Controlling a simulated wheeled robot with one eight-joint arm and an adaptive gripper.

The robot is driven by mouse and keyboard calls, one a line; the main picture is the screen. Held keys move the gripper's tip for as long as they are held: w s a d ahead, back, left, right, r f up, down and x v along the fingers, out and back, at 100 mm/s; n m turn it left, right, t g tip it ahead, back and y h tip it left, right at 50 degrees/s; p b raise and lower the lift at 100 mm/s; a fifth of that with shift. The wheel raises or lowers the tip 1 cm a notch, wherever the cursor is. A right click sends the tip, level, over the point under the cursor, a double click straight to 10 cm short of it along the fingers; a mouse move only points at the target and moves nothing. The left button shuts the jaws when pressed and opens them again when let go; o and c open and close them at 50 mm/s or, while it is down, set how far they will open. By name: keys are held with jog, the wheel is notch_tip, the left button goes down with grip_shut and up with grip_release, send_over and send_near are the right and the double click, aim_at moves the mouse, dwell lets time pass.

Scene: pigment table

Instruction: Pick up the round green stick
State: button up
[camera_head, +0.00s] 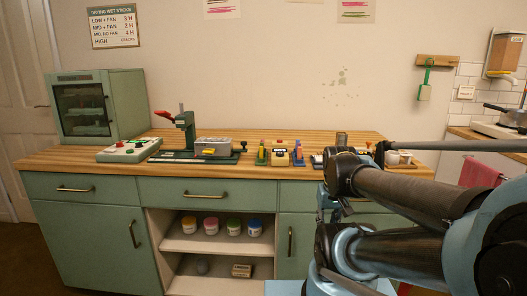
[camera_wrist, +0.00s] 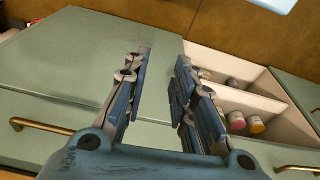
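I cannot make out the round green stick for certain in either view. A small green and yellow item (camera_head: 261,153) stands on the wooden tabletop (camera_head: 90,156) in the head view, too small to tell what it is. My gripper (camera_wrist: 160,66) is open and empty in the wrist view, its two blue-grey fingers apart. It is in front of the green cabinet front (camera_wrist: 75,60), beside an open shelf, with no stick between the fingers. In the head view my arm covers the right part of the table.
On the table are a control box (camera_head: 128,150), a press (camera_head: 187,135), a grey box (camera_head: 213,147), a tan holder (camera_head: 280,154) and a blue and yellow item (camera_head: 299,154). A green oven (camera_head: 97,105) stands at left.

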jog(key=shift+a, duration=0.1)
notch_tip(320, 180, up, 33)
jog(key=n+g, duration=0.2)
jog(key=n, duration=2.3)
send_over(262, 145)
jog(key=w, duration=0.2)
jog(key=shift+s+f, duration=0.15)
jog(key=shift+f, duration=2.65)
jog(key=shift+s+f, duration=0.2)
jog(key=shift+f, duration=2.65)
jog(key=shift+s+f, duration=0.15)
jog(key=shift+f, duration=2.65)
